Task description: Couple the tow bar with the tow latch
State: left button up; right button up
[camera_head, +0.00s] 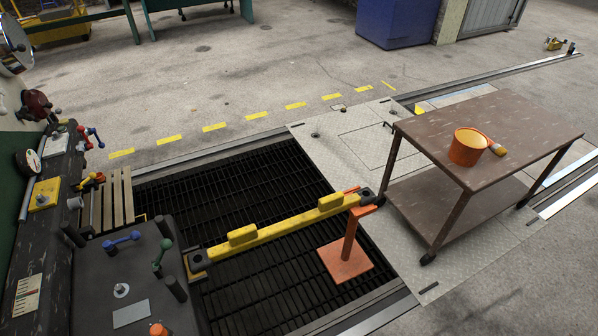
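The yellow tow bar (280,230) runs from lower left to upper right above a dark grating, with two raised yellow blocks on top. Its right end rests at an orange stand (346,256). A dark end piece and a small red part (352,190) show there. Its left end has a dark fitting (197,259) beside the dark machine (150,285). I cannot tell whether this end touches the machine or is coupled. I cannot tell which part is the tow latch. Neither of my grippers is in view.
The machine carries blue (122,239) and green (161,255) handles. A brown trolley (530,120) with an orange bucket (467,147) and a brush stands right, on a metal plate (345,150). The barred pit (235,190) lies under the bar. Concrete beyond the yellow dashes is mostly clear.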

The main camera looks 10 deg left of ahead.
aim_at(166, 244)
jog(key=u, duration=1.45)
